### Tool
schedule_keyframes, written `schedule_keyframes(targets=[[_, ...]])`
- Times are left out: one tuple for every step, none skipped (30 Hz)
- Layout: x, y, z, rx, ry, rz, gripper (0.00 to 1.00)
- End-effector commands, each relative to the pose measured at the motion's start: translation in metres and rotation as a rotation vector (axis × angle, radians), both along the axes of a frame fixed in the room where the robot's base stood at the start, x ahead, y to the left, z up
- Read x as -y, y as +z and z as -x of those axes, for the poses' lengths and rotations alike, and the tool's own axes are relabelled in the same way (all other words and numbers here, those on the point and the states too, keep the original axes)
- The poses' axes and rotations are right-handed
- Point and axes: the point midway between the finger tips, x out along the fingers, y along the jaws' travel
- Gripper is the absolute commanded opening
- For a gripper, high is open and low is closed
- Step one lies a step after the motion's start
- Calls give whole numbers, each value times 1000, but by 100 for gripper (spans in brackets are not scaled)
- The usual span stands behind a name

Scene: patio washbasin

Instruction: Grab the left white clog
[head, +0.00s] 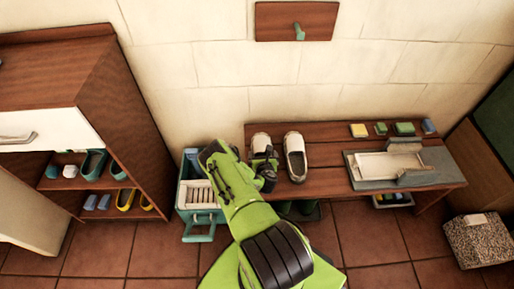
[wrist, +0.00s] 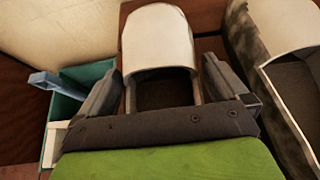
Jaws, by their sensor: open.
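Two white clogs with dark insides stand side by side on a brown wooden bench (head: 330,183). The left white clog (head: 261,143) is partly hidden behind my gripper and arm in the head view. In the wrist view the left clog (wrist: 158,42) lies ahead, with its white toe away from me and its dark opening between my fingers. My gripper (wrist: 160,85) is open, one finger on each side of this clog; I cannot tell whether either finger touches it. The right white clog (head: 295,157) stands apart to the right, and shows at the right edge of the wrist view (wrist: 270,30).
A teal bin (head: 195,224) stands on the floor left of the bench. A grey basin tray (head: 369,181) and several small sponges or blocks (head: 404,128) are on the bench's right part. A shelf cabinet (head: 120,120) with shoes is at left. A tiled wall is behind.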

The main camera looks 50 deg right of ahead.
Motion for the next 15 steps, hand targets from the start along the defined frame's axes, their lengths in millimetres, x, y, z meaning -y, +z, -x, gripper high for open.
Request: schedule_keyframes(targets=[[0, 0, 0, 0, 1, 0, 100], [0, 0, 0, 0, 1, 0, 100], [0, 0, 0, 0, 1, 0, 100], [0, 0, 0, 0, 1, 0, 100], [0, 0, 0, 0, 1, 0, 100], [0, 0, 0, 0, 1, 0, 95], [0, 0, 0, 0, 1, 0, 91], [0, 0, 0, 0, 1, 0, 86], [0, 0, 0, 0, 1, 0, 80], [0, 0, 0, 0, 1, 0, 76], [0, 0, 0, 0, 1, 0, 71], [0, 0, 0, 0, 1, 0, 65], [0, 0, 0, 0, 1, -1, 60], [-1, 0, 0, 0, 1, -1, 56], [-1, 0, 0, 0, 1, -1, 53]])
